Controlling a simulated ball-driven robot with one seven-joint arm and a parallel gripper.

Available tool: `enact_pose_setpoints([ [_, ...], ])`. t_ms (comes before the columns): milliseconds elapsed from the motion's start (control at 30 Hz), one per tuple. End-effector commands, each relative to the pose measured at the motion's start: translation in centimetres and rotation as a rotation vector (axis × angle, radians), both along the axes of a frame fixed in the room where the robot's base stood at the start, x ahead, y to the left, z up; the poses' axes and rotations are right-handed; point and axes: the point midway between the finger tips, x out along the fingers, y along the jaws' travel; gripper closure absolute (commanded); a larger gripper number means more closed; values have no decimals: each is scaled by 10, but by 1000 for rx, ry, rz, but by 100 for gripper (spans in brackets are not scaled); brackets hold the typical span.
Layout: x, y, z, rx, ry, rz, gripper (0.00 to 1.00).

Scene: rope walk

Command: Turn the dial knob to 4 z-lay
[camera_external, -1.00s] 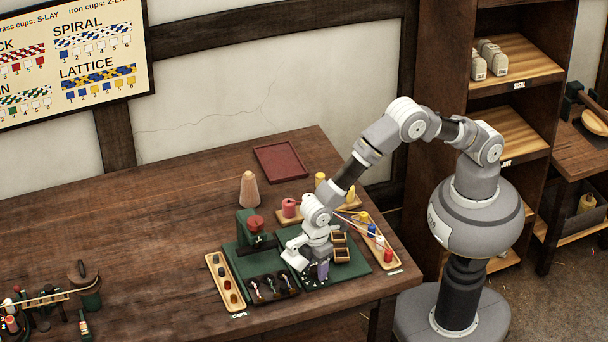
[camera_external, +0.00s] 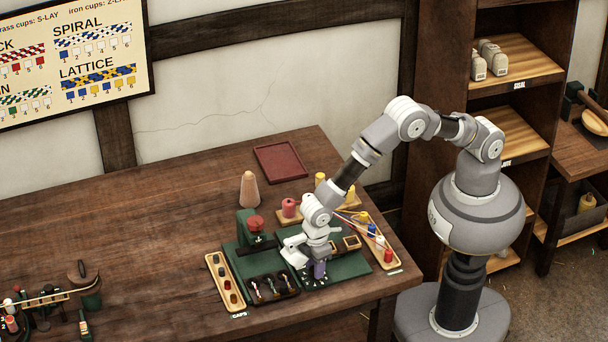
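My gripper (camera_external: 311,278) points down over the front right part of a dark green base board (camera_external: 350,266) on the workbench. A small purple piece (camera_external: 320,270) shows right at the fingers; whether it is part of the gripper or of the thing under it, I cannot tell. The dial knob and its marks cannot be made out; the gripper and wrist cover that spot. Whether the fingers are open or closed on something is too small to see. Small wood-rimmed square boxes (camera_external: 352,242) show just right of my wrist.
A green stand with a red top (camera_external: 255,222) and a black tray (camera_external: 271,287) are left of the gripper. A caps tray (camera_external: 225,281) lies further left. A tray of coloured spools (camera_external: 388,257) is at right. The bench's left middle is clear.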

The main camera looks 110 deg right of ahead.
Motion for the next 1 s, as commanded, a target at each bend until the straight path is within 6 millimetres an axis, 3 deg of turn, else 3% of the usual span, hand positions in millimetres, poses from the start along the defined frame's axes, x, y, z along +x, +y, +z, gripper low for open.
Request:
enact_pose_setpoints([
  [33, 0, 0, 0, 0, 0, 0, 50],
  [100, 0, 0, 0, 0, 0, 1, 41],
  [467, 0, 0, 5, 0, -1, 1, 41],
  [833, 0, 1, 67, 0, -2, 1, 41],
  [1000, 0, 1, 79, 0, 1, 1, 41],
])
